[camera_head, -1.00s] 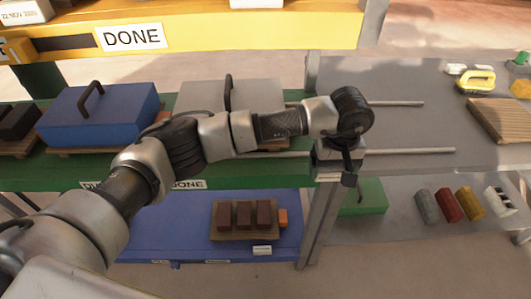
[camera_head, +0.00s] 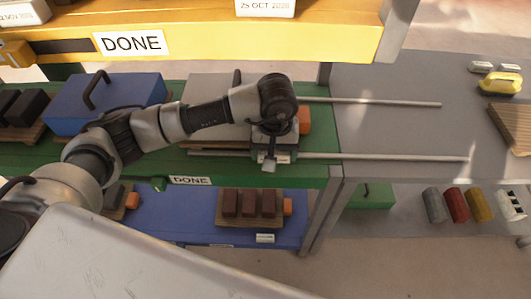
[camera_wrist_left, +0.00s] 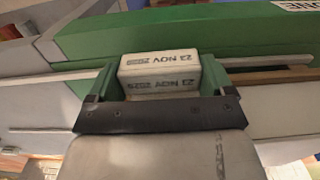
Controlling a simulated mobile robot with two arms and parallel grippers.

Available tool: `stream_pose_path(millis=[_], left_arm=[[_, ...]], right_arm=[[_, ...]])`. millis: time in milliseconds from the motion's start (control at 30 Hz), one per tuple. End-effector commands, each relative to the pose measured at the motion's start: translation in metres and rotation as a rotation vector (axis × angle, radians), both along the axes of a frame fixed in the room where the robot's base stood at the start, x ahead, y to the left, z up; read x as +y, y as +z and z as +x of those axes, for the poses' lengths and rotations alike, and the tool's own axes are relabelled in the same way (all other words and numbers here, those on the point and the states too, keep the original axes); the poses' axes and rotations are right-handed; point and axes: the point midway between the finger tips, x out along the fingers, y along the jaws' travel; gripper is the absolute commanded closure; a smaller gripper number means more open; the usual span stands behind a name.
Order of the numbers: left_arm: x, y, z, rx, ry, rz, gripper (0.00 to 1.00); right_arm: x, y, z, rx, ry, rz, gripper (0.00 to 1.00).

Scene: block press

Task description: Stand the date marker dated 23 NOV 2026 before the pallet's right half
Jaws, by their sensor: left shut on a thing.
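My left gripper (camera_head: 272,160) is over the front right part of the green bench (camera_head: 130,178). It is shut on a white date marker (camera_wrist_left: 158,75), which sits between the green fingers in the left wrist view. Its print reads 23 NOV, with the year hard to read. In the head view only a small pale part of the marker shows below the gripper. I cannot tell whether it touches the bench. A grey cover (camera_head: 205,92) with a dark handle stands behind my forearm, an orange block (camera_head: 304,120) to its right. The pallet there is mostly hidden. My right gripper is not in view.
A blue cover (camera_head: 110,100) stands left on the bench. Two metal rails (camera_head: 400,157) run right across the grey table. The yellow shelf (camera_head: 210,40) hangs above. Below, a blue shelf (camera_head: 180,222) holds brown blocks (camera_head: 249,204) on a pallet and another white marker (camera_head: 265,238).

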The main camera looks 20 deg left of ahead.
Motion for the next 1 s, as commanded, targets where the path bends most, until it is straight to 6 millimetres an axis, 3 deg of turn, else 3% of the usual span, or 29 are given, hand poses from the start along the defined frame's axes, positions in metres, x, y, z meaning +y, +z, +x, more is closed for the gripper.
stream_pose_path(millis=[200,500,867,900,1000], left_arm=[[0.020,0.000,-0.006,0.001,0.000,0.000,0.45],[0.019,-0.034,-0.006,0.003,-0.001,-0.002,0.45],[0.019,-0.039,-0.005,0.000,-0.002,-0.001,0.45],[0.019,-0.038,-0.006,0.000,-0.001,-0.001,0.11],[0.019,-0.037,-0.006,0.000,-0.001,0.000,0.00]], right_arm=[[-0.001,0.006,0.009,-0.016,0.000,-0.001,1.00],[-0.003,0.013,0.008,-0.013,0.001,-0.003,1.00],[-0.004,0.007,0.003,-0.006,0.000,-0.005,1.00],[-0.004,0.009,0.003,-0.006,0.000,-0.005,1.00],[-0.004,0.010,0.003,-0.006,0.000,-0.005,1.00]])
